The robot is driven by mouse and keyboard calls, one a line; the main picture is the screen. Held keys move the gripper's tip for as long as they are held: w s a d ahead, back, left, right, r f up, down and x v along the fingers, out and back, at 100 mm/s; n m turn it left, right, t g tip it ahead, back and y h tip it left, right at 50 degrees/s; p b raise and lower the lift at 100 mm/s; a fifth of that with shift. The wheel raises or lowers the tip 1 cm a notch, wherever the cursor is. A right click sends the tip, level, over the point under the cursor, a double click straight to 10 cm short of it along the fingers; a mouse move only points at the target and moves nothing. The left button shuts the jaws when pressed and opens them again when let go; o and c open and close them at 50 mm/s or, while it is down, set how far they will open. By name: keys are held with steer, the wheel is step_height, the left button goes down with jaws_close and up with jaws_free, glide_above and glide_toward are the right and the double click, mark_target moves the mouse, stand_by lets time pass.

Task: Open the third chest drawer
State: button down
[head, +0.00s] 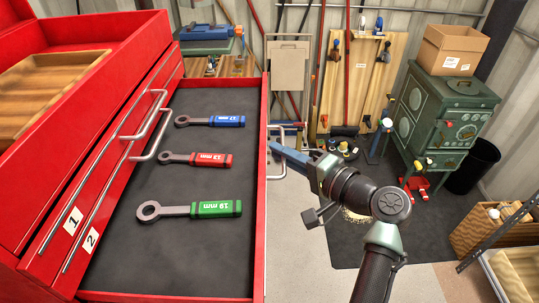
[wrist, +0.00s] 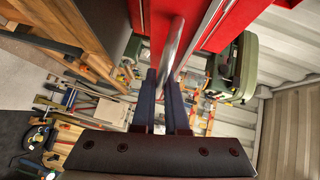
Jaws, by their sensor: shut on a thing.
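The red chest (head: 110,110) stands at the left in the head view. Its upper two drawer fronts, labelled 1 (head: 73,220) and 2 (head: 91,239), are shut. The drawer below them (head: 215,262) is pulled well out; its own label is hidden. It holds a blue 17 mm wrench (head: 210,121), a red 13 mm wrench (head: 197,159) and a green 19 mm wrench (head: 190,209). My gripper (head: 275,149) is at the outer side of that drawer's front, shut on its metal handle (head: 301,128). In the wrist view the handle bar (wrist: 171,50) runs between the fingers (wrist: 164,78).
A green stove (head: 445,115) with a cardboard box (head: 453,48) on top stands at the back right, beside a black bin (head: 473,165). A wooden crate (head: 480,235) is at the right edge. Open floor (head: 320,270) lies between drawer and mat.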

stand_by(0.3)
steer(key=c, duration=1.2)
jaws_free()
steer(key=shift+c, duration=0.2)
steer(key=shift+d, duration=0.1)
steer(key=b+v, duration=0.2)
steer(key=v, duration=1.1)
steer(key=shift+w, duration=0.1)
